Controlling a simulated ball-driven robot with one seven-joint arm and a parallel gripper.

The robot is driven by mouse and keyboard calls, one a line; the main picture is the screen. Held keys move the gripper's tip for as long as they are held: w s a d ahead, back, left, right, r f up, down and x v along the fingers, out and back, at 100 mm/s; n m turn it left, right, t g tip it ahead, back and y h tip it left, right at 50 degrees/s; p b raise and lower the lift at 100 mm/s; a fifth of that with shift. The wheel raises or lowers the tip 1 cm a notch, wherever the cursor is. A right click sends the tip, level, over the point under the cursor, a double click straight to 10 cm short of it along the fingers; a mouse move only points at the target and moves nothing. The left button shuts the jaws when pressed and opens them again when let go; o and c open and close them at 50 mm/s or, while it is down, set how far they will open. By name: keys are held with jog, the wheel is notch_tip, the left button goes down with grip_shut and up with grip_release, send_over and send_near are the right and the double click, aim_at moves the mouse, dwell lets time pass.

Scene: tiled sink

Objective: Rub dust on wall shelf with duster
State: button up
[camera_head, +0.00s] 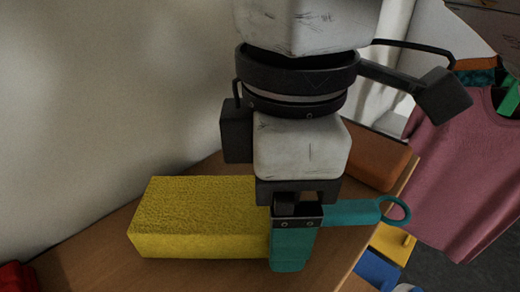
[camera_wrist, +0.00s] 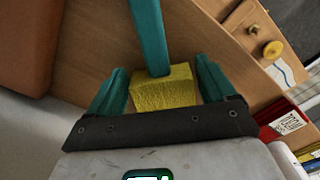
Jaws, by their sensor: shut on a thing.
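The duster is a yellow block (camera_head: 195,215) with a teal handle (camera_head: 350,212) ending in a ring. It lies level along the wooden shelf (camera_head: 100,245), seemingly touching or just above its surface. My gripper (camera_head: 290,250) points down and is shut on the duster; its teal fingers hide part of the block and handle. In the wrist view, the yellow block (camera_wrist: 162,92) sits between the two teal fingers, with the teal handle (camera_wrist: 150,38) running upward over the wood (camera_wrist: 90,50). I cannot make out any dust on the shelf.
A pale wall (camera_head: 90,100) runs behind the shelf. A brown-orange box (camera_head: 375,160) stands on the shelf behind the handle. A red thing (camera_head: 18,278) is at the lower left. A pink shirt (camera_head: 460,175) hangs at the right, past the shelf edge.

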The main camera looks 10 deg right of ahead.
notch_tip(320, 180, up, 4)
jog(key=p, duration=0.3)
jog(key=shift+r+p, duration=0.1)
jog(key=shift+p, duration=0.25)
jog(key=shift+r, duration=0.8)
jog(key=shift+r, duration=1.4)
